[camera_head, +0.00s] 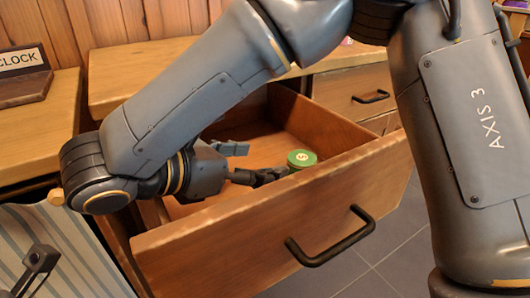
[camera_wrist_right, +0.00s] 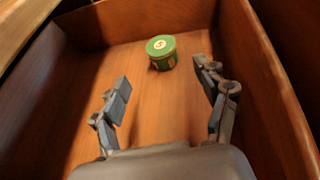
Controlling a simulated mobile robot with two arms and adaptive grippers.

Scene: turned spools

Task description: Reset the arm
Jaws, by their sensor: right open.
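My right arm crosses the head view, and my right gripper (camera_head: 256,162) is inside an open wooden drawer (camera_head: 290,218). In the right wrist view the gripper (camera_wrist_right: 164,88) has its two fingers wide apart with nothing between them. A round green tin (camera_wrist_right: 161,52) stands upright on the drawer floor just beyond the fingertips, apart from them. The tin (camera_head: 302,158) also shows in the head view, near the drawer's front wall. A small part of what looks like my left gripper (camera_head: 38,262) shows at the lower left; its fingers cannot be made out.
The drawer walls surround my right gripper, and the drawer front has a black handle (camera_head: 332,236). Wooden counter tops (camera_head: 140,72) lie behind and left. A clock sign (camera_head: 22,76) stands at the left. Striped cloth (camera_head: 50,250) hangs at the lower left. Tiled floor (camera_head: 380,262) is clear.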

